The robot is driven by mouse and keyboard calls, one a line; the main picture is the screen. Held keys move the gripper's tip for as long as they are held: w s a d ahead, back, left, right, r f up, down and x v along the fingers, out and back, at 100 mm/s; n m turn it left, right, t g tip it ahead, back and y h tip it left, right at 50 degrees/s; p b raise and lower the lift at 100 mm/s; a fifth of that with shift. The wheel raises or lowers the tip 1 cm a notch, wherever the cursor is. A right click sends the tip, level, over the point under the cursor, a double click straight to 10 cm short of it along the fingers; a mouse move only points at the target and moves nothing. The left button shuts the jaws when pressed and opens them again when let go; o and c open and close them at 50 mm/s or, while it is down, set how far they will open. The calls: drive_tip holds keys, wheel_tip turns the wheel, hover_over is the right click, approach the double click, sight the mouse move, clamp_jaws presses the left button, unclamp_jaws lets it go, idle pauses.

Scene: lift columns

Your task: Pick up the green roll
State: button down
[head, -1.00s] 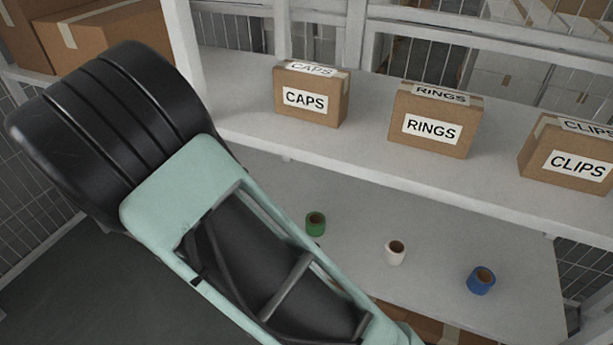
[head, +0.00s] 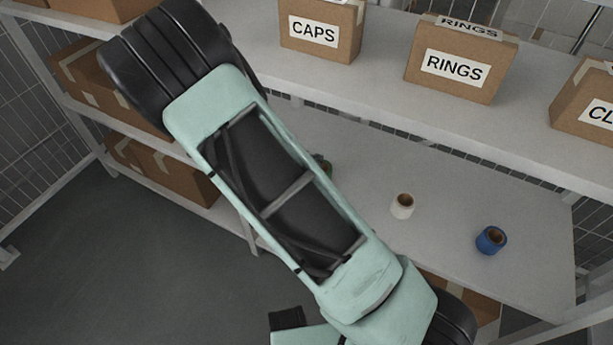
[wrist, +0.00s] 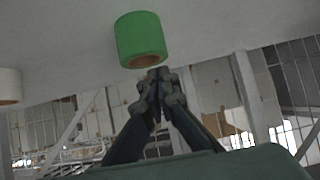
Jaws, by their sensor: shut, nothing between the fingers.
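A white roll (head: 402,205) and a blue roll (head: 491,240) stand on the same shelf to the right. Boxes marked CAPS (head: 322,30), RINGS (head: 462,62) and CLIPS, partly cut off (head: 588,103), stand on the shelf above.

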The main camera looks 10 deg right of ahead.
drive_tip(key=shift+w+d+f, duration=0.25)
drive_tip(key=shift+w+d, duration=0.1)
drive_tip(key=shift+w, duration=0.1)
drive_tip(key=shift+f+b, duration=0.5)
drive_tip(key=shift+b, duration=0.05)
drive_tip(key=shift+s, duration=0.1)
drive_tip(key=shift+s+f, duration=0.1)
drive_tip(key=s+a+p, duration=0.1)
drive_tip(key=s+a, duration=0.1)
drive_tip(key=s+a+p, duration=0.2)
drive_tip(key=s, duration=0.1)
drive_tip(key=s+a+p, duration=0.1)
drive_tip(key=s+a, duration=0.1)
drive_tip(key=s, duration=0.1)
drive_tip(key=shift+s, duration=0.1)
drive_tip(key=shift+s+a+f, duration=0.15)
drive_tip(key=shift+s+a, duration=0.15)
drive_tip(key=shift+s, duration=0.1)
drive_tip(key=shift+w+r+p, duration=0.1)
drive_tip(key=shift+r+p, duration=0.75)
drive_tip(key=shift+p, duration=0.2)
drive_tip(key=shift+w, duration=0.1)
